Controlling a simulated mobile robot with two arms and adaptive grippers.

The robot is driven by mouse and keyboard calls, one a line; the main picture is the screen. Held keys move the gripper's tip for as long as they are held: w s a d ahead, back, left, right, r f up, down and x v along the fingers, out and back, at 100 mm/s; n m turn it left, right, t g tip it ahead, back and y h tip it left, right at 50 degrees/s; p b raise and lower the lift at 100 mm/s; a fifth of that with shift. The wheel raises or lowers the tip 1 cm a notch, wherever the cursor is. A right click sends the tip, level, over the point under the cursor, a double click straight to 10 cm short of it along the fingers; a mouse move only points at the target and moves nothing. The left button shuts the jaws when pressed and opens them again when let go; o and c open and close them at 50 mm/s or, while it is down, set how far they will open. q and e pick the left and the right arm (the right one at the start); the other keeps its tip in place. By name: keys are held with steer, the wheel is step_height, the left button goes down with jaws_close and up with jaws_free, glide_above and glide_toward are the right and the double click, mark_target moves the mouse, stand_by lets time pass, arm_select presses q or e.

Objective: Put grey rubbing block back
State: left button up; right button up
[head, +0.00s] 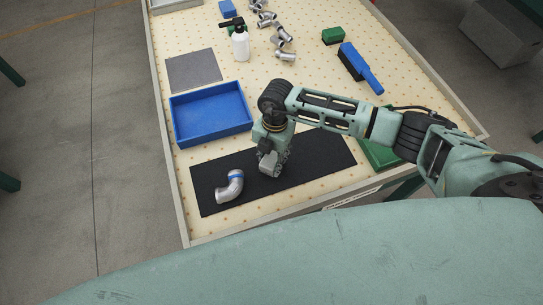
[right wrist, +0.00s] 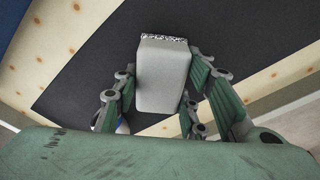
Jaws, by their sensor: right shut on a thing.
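The grey rubbing block (right wrist: 162,88) is between the fingers of my right gripper (right wrist: 165,72) in the right wrist view. A speckled dark strip shows along the block's far end. In the head view my right gripper (head: 269,170) points down over the black mat (head: 318,158), right of a metal pipe elbow. The block is mostly hidden by the gripper there, and I cannot tell whether it touches the mat. My left gripper is not in view.
The metal elbow (head: 230,187) with a blue band lies on the mat's left part. An empty blue tray (head: 211,116) is behind the mat. A green tray (head: 377,153) is to the right. A blue brush (head: 360,68), white bottle (head: 240,44) and several elbows stand farther back.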

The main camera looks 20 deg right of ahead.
mark_target(274, 155)
steer(key=shift+f, duration=0.2)
steer(key=o, duration=1.1)
steer(key=r+b, duration=0.1)
steer(key=r, duration=0.1)
steer(key=r+b, duration=0.1)
steer(key=r, duration=0.1)
steer(key=d+r+b, duration=0.1)
steer(key=r, duration=0.2)
steer(key=shift+w, duration=0.25)
steer(key=shift+r, duration=0.45)
